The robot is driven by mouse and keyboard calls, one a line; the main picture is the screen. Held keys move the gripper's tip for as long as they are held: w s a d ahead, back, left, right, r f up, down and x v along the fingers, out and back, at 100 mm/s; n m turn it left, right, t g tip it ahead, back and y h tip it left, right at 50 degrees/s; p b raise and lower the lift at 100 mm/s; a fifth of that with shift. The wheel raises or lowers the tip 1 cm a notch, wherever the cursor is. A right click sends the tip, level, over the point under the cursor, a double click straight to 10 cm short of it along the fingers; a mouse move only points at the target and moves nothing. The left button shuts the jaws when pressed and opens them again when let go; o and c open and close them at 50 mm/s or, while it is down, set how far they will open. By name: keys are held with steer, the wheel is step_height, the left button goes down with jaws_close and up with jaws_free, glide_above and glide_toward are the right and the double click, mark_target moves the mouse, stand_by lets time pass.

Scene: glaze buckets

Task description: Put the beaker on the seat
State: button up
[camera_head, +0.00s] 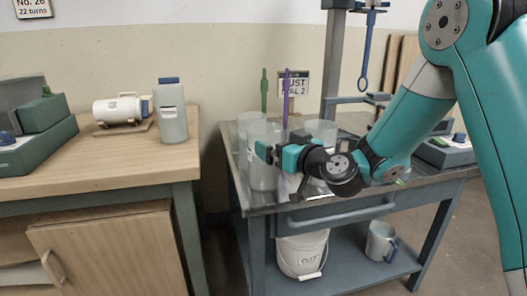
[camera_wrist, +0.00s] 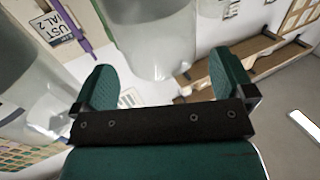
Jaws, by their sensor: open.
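Several clear, pale cylindrical vessels stand on the blue-grey cart; I cannot tell for sure which is the task's beaker. One clear vessel (camera_head: 262,174) is just below and behind my gripper (camera_head: 276,156), which is over the cart's near left part. In the wrist view a clear vessel (camera_wrist: 152,42) shows beyond and between the two spread green fingers of my gripper (camera_wrist: 172,88). Nothing is visibly held. Another clear vessel (camera_wrist: 40,95) is at the left of that view. Another clear vessel (camera_head: 321,131) is partly behind my arm. I cannot identify a seat.
A purple stick (camera_head: 286,100) and a green stick (camera_head: 264,90) rise among the vessels. A post (camera_head: 335,60) stands behind. A white bucket (camera_head: 301,255) and jug (camera_head: 381,241) are on the lower shelf. A grey bottle (camera_head: 172,118) stands on the left wooden bench (camera_head: 120,165), whose front is clear.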

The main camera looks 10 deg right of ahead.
mark_target(256, 129)
steer(key=p+x, duration=0.3)
steer(key=x, duration=0.2)
steer(key=shift+w+r, duration=0.15)
steer(key=shift+w, duration=0.4)
steer(key=c, duration=1.8)
steer(key=shift+r, duration=0.2)
